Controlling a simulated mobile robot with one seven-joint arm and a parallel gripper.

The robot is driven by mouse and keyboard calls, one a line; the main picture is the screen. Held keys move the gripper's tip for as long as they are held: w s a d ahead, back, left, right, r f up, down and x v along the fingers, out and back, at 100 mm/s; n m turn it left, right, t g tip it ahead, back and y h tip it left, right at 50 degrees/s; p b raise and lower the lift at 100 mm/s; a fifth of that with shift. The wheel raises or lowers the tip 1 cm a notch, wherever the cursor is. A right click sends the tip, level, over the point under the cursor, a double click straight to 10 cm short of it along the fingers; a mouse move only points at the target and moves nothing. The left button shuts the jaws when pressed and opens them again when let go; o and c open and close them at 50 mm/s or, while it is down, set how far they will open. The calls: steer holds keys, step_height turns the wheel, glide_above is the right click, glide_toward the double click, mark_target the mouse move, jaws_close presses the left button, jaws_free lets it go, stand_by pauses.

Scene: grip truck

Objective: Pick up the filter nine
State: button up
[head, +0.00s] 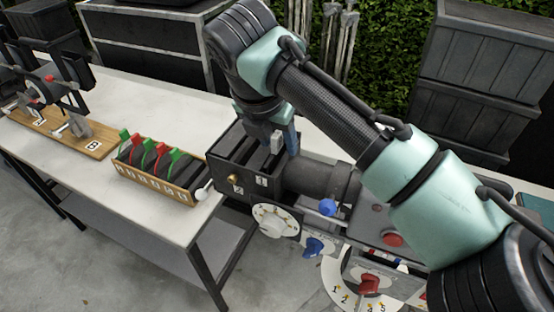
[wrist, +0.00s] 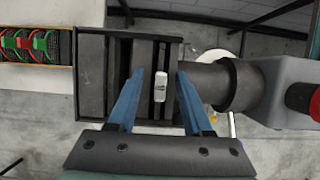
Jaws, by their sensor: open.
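A filter with a pale grey tab (wrist: 160,88) stands in a slot of the black matte box (wrist: 91,85). The tab bears small dark marks that I cannot read, so I cannot confirm the nine. In the head view the tab (head: 277,143) stands above the top of the matte box (head: 235,150). My gripper (wrist: 161,74) is open, with one blue finger on each side of the tab and a gap to both. In the head view my gripper (head: 286,140) is pointed down over the box, and its far finger is hidden.
A wooden rack (head: 157,184) of filters with red and green tabs sits on the white table (head: 200,119) at left. A dark lens barrel (head: 318,180) and the camera body stand right of the matte box. A white dial (head: 274,220) is in front.

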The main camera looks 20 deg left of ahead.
jaws_close()
stand_by(1.4)
